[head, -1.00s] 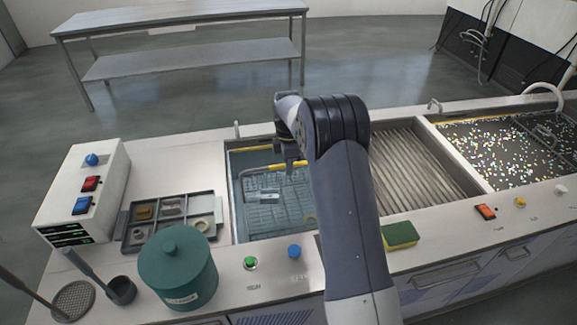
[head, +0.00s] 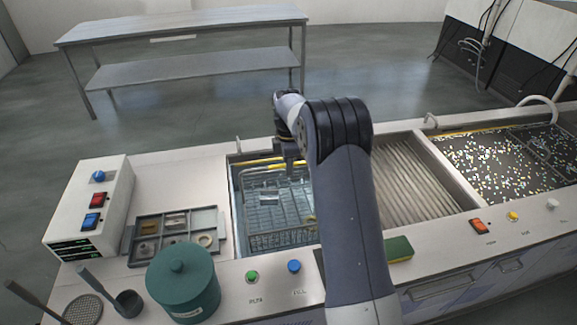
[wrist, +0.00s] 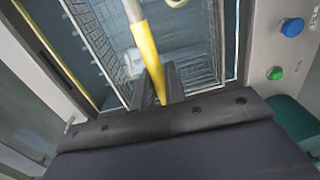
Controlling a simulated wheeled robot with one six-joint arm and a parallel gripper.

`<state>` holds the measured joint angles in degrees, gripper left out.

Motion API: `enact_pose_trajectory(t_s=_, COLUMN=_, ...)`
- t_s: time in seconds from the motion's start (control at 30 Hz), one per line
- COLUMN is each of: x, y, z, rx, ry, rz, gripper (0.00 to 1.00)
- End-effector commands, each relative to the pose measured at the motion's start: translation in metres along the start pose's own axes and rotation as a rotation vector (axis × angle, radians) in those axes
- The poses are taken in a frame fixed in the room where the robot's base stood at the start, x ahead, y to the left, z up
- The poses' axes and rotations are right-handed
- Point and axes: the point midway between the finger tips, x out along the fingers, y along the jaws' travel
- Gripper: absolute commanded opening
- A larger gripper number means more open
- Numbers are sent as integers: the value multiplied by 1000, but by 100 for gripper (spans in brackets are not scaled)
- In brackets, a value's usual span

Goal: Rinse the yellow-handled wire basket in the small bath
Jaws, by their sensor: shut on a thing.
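The wire basket (head: 282,213) is down inside the small bath at the left of the counter. The bath's rim (head: 236,200) shows around it. In the wrist view the basket's mesh (wrist: 197,48) shows beyond the fingers. The yellow handle (wrist: 146,50) passes between the fingertips of my gripper (wrist: 163,82), which is shut on it. In the head view my gripper (head: 290,163) is over the back part of the bath. My arm hides the right side of the bath and part of the basket. How deep the basket sits in the liquid is hard to tell.
A ribbed drain area (head: 415,175) and a larger speckled tank (head: 500,165) lie to the right. A parts tray (head: 173,262), a green canister (head: 183,285) and a control box (head: 90,210) stand left. A sponge (head: 399,249) and buttons line the front.

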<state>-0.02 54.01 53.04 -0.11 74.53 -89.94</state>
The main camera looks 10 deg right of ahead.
Motion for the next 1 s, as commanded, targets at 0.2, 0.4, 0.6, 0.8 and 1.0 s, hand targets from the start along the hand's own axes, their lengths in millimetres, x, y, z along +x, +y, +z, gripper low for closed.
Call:
enact_pose_trajectory(t_s=0.2, x=-21, y=0, z=0, rx=0, ry=0, rz=5, gripper=0)
enact_pose_trajectory(t_s=0.4, x=-35, y=0, z=0, rx=0, ry=0, rz=6, gripper=0)
enact_pose_trajectory(t_s=0.6, x=-49, y=0, z=0, rx=0, ry=0, rz=5, gripper=0)
enact_pose_trajectory(t_s=0.8, x=-63, y=-1, z=0, rx=0, ry=0, rz=5, gripper=0)
enact_pose_trajectory(t_s=1.0, x=-74, y=-1, z=0, rx=0, ry=0, rz=5, gripper=0)
